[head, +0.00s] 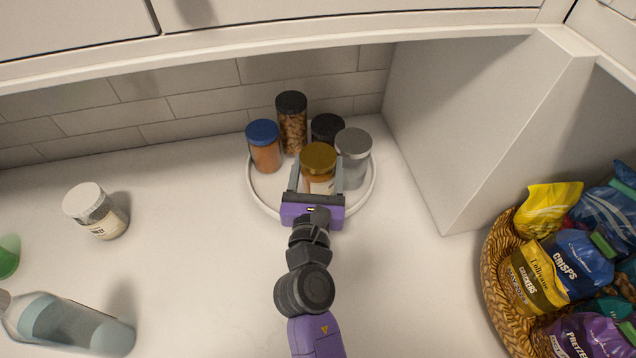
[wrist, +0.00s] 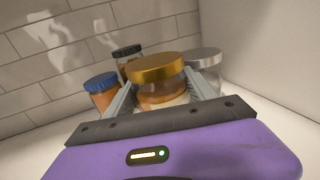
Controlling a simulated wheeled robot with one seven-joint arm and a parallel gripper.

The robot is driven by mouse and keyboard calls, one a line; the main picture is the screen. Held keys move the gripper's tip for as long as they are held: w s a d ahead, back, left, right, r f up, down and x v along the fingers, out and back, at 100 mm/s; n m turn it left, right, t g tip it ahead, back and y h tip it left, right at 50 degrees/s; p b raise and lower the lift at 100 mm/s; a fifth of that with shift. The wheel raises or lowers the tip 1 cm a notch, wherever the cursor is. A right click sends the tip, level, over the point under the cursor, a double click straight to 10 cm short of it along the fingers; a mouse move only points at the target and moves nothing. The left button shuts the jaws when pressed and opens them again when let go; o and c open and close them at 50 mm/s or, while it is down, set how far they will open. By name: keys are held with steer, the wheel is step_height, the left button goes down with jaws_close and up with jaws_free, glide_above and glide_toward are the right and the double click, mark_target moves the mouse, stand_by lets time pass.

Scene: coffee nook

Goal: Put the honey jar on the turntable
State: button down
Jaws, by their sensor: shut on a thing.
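The jar between my fingers has a gold lid and amber contents, and I take it for the honey jar (head: 319,160); it also shows in the wrist view (wrist: 158,72). My gripper (head: 319,178) is shut on it, one finger on each side. The jar is upright over the front part of the white round turntable (head: 262,198). I cannot tell whether its base touches the turntable, as my gripper hides it. In the wrist view my gripper (wrist: 160,98) covers the lower part of the jar.
On the turntable stand a blue-lidded jar (head: 265,152), a tall black-lidded jar (head: 292,128), another black-lidded jar (head: 327,126) and a grey-lidded jar (head: 353,155). A white-lidded jar (head: 95,210) and a bottle (head: 70,325) are at left. A snack basket (head: 495,275) is at right, beyond a panel (head: 470,130).

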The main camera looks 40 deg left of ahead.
mark_target(318, 181)
steer(key=shift+f+b, duration=1)
steer(key=shift+f, duration=1.1)
steer(key=shift+f, duration=0.15)
steer(key=shift+c, duration=1.5)
jaws_free()
steer(key=shift+r, duration=0.2)
steer(key=v, duration=1.2)
steer(key=shift+f+b, duration=0.15)
steer(key=shift+b, duration=0.2)
steer(key=shift+s, duration=0.1)
